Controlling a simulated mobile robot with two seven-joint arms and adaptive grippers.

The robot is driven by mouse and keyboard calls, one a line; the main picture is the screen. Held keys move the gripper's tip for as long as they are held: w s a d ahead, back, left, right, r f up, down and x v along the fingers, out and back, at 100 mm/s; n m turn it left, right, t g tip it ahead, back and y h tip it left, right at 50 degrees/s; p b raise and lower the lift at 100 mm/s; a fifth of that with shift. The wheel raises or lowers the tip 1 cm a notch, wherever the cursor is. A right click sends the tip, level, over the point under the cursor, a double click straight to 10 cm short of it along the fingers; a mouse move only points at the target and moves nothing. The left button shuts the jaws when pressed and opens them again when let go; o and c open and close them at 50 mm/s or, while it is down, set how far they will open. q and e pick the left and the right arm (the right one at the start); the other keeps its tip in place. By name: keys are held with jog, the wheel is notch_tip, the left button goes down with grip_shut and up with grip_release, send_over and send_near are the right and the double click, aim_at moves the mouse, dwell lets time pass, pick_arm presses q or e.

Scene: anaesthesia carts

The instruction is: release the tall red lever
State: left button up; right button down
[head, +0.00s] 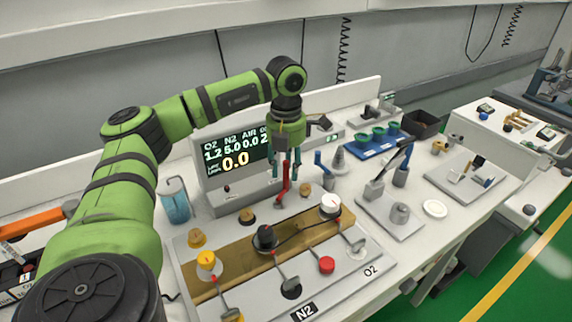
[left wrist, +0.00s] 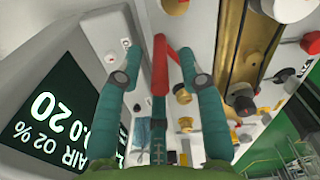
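The tall red lever (head: 286,182) stands upright on the bench in front of the grey display box. My left gripper (head: 285,170) points down over it from above, with its teal fingers on either side of the lever's upper part. In the left wrist view the red lever (left wrist: 160,66) lies between the two fingers of my left gripper (left wrist: 159,58), with a visible gap on each side. The fingers are apart and appear clear of the lever. My right gripper is not in view.
The display box (head: 214,184) stands close behind the lever. A blue-handled lever (head: 326,171) stands to the right. A panel with knobs (head: 265,238) lies in front. A blue cup (head: 175,207) is to the left and a blue tray (head: 370,147) at the back right.

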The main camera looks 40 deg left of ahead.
pick_arm(q)
grip_shut()
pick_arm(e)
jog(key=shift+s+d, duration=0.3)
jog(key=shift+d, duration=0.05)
pick_arm(q)
jog(key=shift+d, duration=0.1)
jog(key=shift+w+d+m, duration=0.1)
jog(key=shift+d+m, duration=0.3)
jog(key=shift+m, duration=0.8)
jog(key=shift+d+m+p, duration=0.3)
jog(key=shift+d+m, duration=0.15)
jog(key=shift+m, duration=0.65)
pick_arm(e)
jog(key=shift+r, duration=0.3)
pick_arm(q)
grip_release()
